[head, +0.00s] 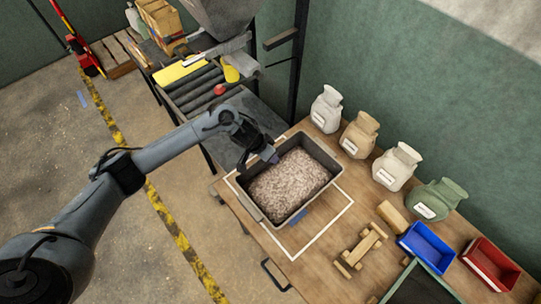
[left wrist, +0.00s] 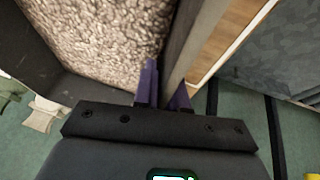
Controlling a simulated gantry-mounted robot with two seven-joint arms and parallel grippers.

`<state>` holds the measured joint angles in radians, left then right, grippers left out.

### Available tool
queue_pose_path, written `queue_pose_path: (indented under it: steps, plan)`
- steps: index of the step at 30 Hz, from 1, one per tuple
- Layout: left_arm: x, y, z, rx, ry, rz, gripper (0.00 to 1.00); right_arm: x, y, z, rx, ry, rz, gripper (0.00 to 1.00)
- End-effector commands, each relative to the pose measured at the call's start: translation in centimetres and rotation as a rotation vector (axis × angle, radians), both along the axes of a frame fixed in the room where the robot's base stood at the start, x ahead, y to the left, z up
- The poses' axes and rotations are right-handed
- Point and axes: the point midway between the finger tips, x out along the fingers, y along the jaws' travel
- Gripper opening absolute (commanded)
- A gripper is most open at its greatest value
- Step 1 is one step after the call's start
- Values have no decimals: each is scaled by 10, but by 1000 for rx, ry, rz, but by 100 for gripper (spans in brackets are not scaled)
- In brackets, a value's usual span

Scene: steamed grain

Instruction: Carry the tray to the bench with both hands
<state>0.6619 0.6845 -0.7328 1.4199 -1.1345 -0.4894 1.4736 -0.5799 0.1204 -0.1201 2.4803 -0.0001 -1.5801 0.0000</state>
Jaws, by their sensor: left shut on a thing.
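The grey tray (head: 250,206) is filled with pale brown grain (head: 291,183). It is over the near left part of the wooden bench (head: 239,216), overlapping a white square outline (head: 333,225) and sitting off-centre in it. I cannot tell whether its base touches the bench. My left gripper (head: 271,157) is shut on the tray's rim at its far left side. In the left wrist view, the purple fingers (left wrist: 165,92) are on either side of the tray wall (left wrist: 186,45), with grain beside them. My right gripper is not in view.
Several sacks (head: 357,135) line the bench's back. A wooden piece (head: 361,246), a blue bin (head: 427,247) and a red bin (head: 490,264) are to the right. A blue patch (head: 297,217) shows beside the tray.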

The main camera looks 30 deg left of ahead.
Motion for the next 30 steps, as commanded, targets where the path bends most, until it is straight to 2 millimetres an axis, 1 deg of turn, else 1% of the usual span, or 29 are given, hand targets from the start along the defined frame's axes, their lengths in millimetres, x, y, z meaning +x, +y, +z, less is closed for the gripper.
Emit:
queue_pose_path:
  steps: [7,15,16,20,21,30]
  plan:
    - [2,-1,-22,-6,-6,1,0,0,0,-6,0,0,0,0]
    - [2,-1,-24,-6,-8,1,0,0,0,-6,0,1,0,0]
    - [-1,0,-29,2,1,-1,14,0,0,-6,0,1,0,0]
    - [-1,0,-29,2,0,-1,34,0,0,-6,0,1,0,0]
    - [-1,0,-29,2,0,-1,36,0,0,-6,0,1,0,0]
    - [-1,1,-27,2,0,-1,36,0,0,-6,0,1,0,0]
